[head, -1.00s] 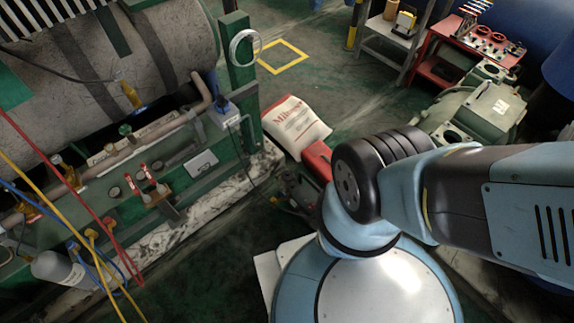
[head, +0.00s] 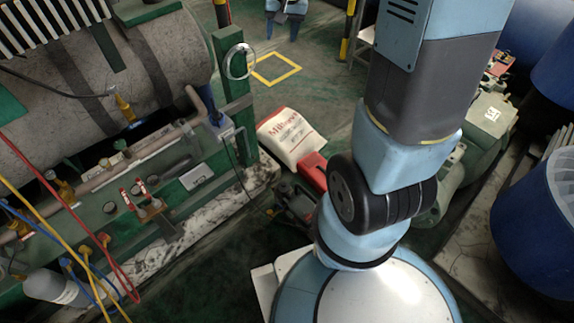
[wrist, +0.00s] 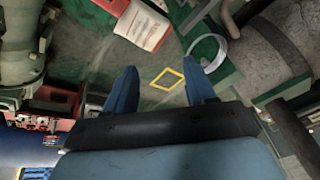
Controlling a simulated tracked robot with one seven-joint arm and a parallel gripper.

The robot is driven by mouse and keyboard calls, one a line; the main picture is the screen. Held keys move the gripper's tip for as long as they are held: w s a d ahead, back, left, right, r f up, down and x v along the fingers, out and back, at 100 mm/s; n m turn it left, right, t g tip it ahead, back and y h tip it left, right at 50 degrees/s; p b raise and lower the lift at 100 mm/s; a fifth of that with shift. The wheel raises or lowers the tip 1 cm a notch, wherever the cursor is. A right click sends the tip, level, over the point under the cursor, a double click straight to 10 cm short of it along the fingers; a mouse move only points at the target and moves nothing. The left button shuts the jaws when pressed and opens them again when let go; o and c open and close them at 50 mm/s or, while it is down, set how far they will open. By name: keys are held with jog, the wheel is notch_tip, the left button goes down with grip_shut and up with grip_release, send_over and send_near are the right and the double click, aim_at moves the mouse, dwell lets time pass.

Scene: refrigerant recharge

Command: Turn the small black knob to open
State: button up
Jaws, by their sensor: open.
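My gripper (head: 284,30) shows at the top of the head view, above the open floor beyond the machine. Its two blue fingers are apart with nothing between them, and they also show in the wrist view (wrist: 161,80). On the green machine frame at the left, a small dark round part (head: 109,207) and another dark round part (head: 153,180) sit beside two red-handled valves (head: 132,193). I cannot tell which of them, if either, is the small black knob. My gripper is well apart from all of them.
A large grey tank (head: 110,70) lies behind the green frame. Red, yellow and blue hoses (head: 75,215) hang at the left. A white sack (head: 290,135) and a red toolbox (head: 312,168) are on the floor. Blue barrels (head: 535,215) stand at the right.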

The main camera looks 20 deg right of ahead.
jog(key=w+f+m+g, duration=0.1)
jog(key=w+f, duration=0.3)
jog(key=f, duration=0.4)
jog(key=w+f+m, duration=0.1)
jog(key=w+f, duration=0.2)
jog(key=f, duration=0.6)
jog(key=m+g, duration=0.3)
jog(key=m, duration=0.2)
send_over(289, 195)
notch_tip(289, 195, down, 49)
notch_tip(289, 195, down, 13)
jog(key=shift+s+f, duration=0.1)
jog(key=shift+c, duration=0.2)
